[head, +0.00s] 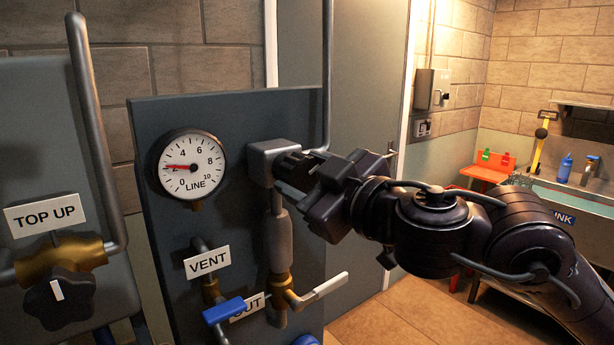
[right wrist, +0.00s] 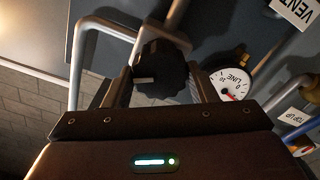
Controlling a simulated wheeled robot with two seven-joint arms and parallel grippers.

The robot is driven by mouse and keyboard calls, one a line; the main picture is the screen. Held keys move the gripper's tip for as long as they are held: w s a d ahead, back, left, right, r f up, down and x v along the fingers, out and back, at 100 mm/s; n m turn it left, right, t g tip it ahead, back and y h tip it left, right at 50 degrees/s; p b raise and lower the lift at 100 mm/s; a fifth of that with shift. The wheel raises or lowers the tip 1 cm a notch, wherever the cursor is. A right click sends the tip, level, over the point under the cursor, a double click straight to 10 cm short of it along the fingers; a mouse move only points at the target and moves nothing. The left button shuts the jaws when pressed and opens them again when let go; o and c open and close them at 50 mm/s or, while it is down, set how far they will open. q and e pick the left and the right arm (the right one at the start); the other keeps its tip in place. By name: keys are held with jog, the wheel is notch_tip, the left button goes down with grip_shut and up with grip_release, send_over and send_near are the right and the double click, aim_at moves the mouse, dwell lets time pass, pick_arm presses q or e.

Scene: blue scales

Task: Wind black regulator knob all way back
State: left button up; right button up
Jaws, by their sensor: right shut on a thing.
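The black regulator knob (right wrist: 163,72) is a ribbed dark knob with a pale mark, seen in the right wrist view between my fingers. My right gripper (right wrist: 165,88) is shut on it; in the head view the gripper (head: 287,172) reaches in from the right and largely hides the knob. The grey regulator body (head: 272,152) sits just left of the fingers on the panel. The LINE gauge (head: 189,164) has its red needle pointing left, below the 4; it also shows in the right wrist view (right wrist: 231,85). My left gripper is in neither view.
Below are the VENT valve with a blue lever (head: 224,310) and the OUT valve with a pale lever (head: 318,291). Another black knob (head: 60,299) sits under the TOP UP label (head: 46,214). A grey pipe (head: 327,75) rises behind my gripper. A sink (head: 575,200) stands far right.

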jog(key=n+b, duration=0.1)
jog(key=n, duration=0.4)
jog(key=shift+f+n, duration=0.15)
jog(key=shift+n, duration=0.15)
jog(key=n+b, duration=0.2)
jog(key=n, duration=0.4)
jog(key=shift+n, duration=0.4)
jog(key=o, duration=1)
jog(key=shift+s, duration=0.1)
jog(key=b+v, duration=0.1)
jog(key=v, duration=0.6)
jog(key=shift+s+d, duration=0.2)
jog(key=shift+s, duration=0.05)
